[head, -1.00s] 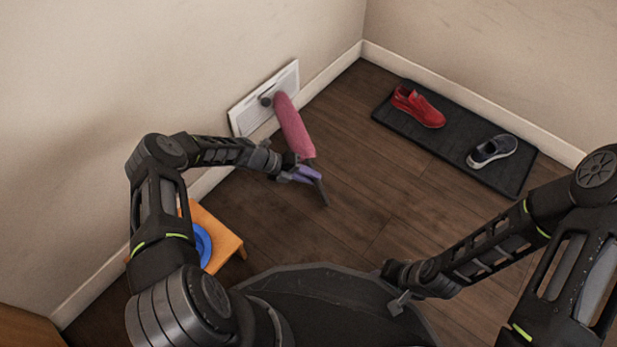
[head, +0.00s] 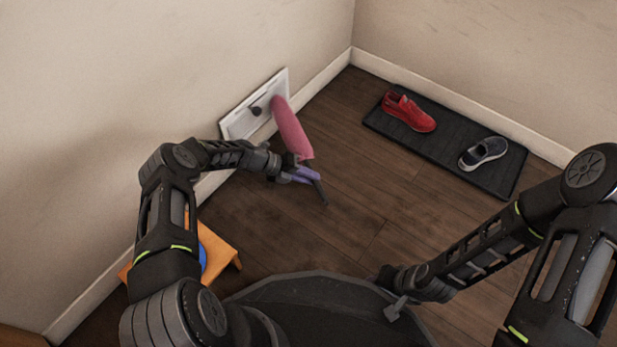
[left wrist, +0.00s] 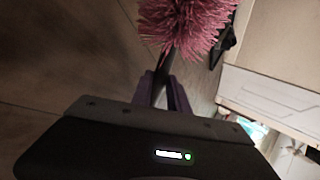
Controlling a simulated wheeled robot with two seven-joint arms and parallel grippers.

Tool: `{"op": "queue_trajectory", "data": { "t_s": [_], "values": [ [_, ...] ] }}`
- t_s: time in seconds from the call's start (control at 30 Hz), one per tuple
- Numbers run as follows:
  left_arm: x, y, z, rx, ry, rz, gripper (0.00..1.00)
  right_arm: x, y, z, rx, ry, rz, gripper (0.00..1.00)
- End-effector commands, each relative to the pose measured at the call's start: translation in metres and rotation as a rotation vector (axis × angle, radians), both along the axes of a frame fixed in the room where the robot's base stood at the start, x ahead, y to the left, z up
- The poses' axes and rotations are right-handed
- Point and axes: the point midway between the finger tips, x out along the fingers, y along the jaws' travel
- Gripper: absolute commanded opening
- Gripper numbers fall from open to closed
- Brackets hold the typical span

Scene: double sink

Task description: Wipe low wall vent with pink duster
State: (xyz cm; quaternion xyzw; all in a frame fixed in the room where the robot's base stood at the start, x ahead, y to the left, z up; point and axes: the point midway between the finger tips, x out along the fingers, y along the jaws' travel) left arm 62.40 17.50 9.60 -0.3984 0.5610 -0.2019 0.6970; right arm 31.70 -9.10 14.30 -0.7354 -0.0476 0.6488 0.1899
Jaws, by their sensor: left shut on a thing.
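The pink duster (head: 290,128) slants up from my left gripper (head: 303,174), and its head overlaps the right part of the white low wall vent (head: 238,124) in the head view. I cannot tell whether it touches the vent. A dark spot or knob (head: 256,110) shows on the vent, left of the duster. My left gripper is shut on the duster's dark handle.
A small orange stool (head: 219,250) with a blue thing (head: 203,258) stands below my left arm. The middle of the wood floor is clear.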

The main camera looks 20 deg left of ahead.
Motion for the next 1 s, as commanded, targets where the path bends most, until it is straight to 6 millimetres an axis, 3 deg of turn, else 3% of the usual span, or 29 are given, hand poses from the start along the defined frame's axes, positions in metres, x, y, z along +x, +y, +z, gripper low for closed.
{"op": "queue_trajectory", "data": {
  "t_s": [0.03,0.27,0.63,1.0],
  "values": [
    [0.001,0.001,0.001,0.0,-0.001,0.002,0.0,-0.008,0.002,0.0,0.003,0.015,0.013,0.36],
    [-0.001,0.002,0.002,0.0,-0.001,0.003,0.0,-0.008,0.002,0.002,0.003,0.015,0.013,0.36],
    [-0.027,0.012,0.003,0.001,0.0,0.004,0.0,-0.008,0.003,0.024,0.004,0.016,0.014,0.36],
    [-0.031,0.013,0.001,0.0,0.0,0.002,0.0,-0.009,0.003,0.024,0.005,0.017,0.013,0.36]
  ]
}}
